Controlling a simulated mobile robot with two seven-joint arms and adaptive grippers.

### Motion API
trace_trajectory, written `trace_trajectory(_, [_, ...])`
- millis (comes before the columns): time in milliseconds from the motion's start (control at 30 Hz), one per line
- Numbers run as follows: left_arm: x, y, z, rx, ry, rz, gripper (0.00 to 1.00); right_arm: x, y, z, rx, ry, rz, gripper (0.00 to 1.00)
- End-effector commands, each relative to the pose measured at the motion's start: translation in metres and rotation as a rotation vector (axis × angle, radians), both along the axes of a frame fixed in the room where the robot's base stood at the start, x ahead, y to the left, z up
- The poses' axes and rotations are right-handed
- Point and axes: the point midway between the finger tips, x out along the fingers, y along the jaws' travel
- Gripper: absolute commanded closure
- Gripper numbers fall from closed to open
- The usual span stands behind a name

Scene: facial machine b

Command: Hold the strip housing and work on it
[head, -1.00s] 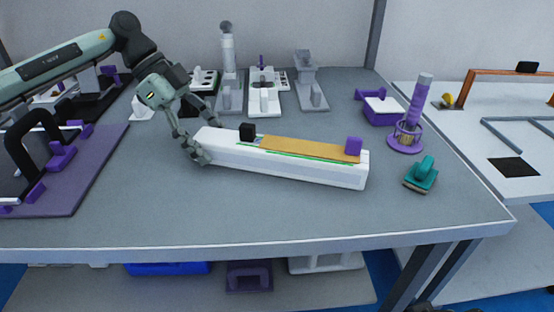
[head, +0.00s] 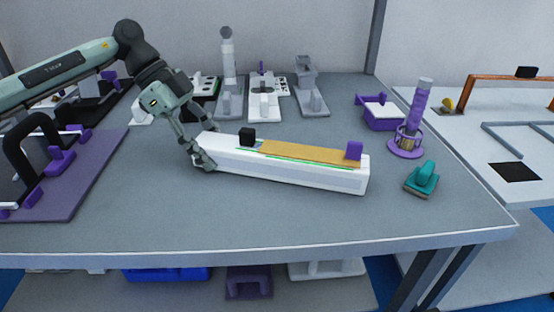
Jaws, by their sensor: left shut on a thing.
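The strip housing (head: 290,178) is a long white box lying on the grey table, running from left of centre to the lower right. A brown strip with a green edge (head: 308,153) lies along its top. A black block (head: 247,137) sits on top near its left part, and a purple block (head: 354,150) stands at its right end. My left gripper (head: 204,149) is shut on the left end of the housing, with its fingers at that end. My right gripper is not in view.
A teal-handled brush-like tool (head: 423,178) and a purple cylinder in a ring stand (head: 411,120) are at the right. A purple tray (head: 381,112) stands behind. Grey and white fixtures (head: 264,97) line the back. A purple board (head: 70,185) lies left. The table front is clear.

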Motion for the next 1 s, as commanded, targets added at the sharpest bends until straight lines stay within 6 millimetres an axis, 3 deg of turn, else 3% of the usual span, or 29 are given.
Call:
trace_trajectory(33, [0.0000, 0.0000, 0.0000, 0.000, 0.000, 0.000, 0.66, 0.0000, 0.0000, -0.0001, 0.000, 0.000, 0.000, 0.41])
trace_trajectory(267, [0.0000, 0.0000, -0.0001, 0.000, 0.000, 0.000, 0.94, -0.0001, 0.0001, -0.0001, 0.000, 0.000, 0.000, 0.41])
trace_trajectory(1000, [-0.0004, 0.0001, -0.0059, 0.002, 0.002, 0.000, 0.94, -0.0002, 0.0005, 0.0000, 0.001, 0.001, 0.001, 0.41])
